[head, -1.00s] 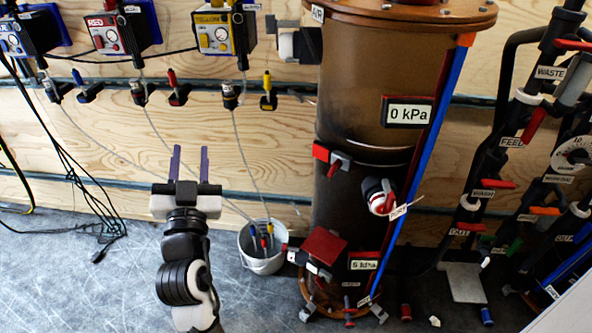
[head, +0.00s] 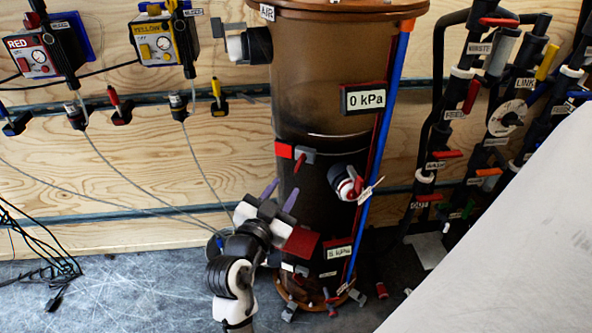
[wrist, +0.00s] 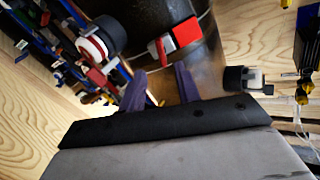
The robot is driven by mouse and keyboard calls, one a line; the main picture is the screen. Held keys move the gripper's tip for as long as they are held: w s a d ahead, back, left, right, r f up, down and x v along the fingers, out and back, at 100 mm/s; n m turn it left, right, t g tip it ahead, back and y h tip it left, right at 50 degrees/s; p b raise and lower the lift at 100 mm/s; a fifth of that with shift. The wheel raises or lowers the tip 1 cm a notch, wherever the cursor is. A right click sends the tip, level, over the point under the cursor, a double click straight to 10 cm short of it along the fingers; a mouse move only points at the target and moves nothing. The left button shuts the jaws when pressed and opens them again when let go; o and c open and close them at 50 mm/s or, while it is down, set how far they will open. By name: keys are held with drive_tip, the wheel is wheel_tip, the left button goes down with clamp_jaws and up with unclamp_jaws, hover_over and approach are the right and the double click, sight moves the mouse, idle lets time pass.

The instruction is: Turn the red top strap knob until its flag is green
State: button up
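The top strap knob (head: 300,160) is on the front of the brown tank (head: 300,100). Its flag (head: 284,150) shows red, beside a grey block. In the wrist view the red flag (wrist: 185,31) and the knob's grey block (wrist: 157,48) are beyond my fingertips, near the top of the picture. My gripper (head: 281,193) is below the top strap knob in the head view, in front of the tank. Its two purple fingers (wrist: 158,78) are apart, with nothing between them. The knob's exact angle is hard to make out.
A round red-and-white valve (head: 345,182) juts from the tank right of the knob. A lower red flag (head: 301,242) sits near my gripper. Labelled pipes (head: 465,110) stand to the right. A large white surface (head: 510,250) covers the lower right.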

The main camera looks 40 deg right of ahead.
sight(298, 167)
drive_tip(key=p+x, duration=0.1)
drive_tip(key=x, duration=0.7)
drive_tip(key=shift+w+d+r+p, duration=0.15)
drive_tip(key=shift+p, duration=0.15)
clamp_jaws()
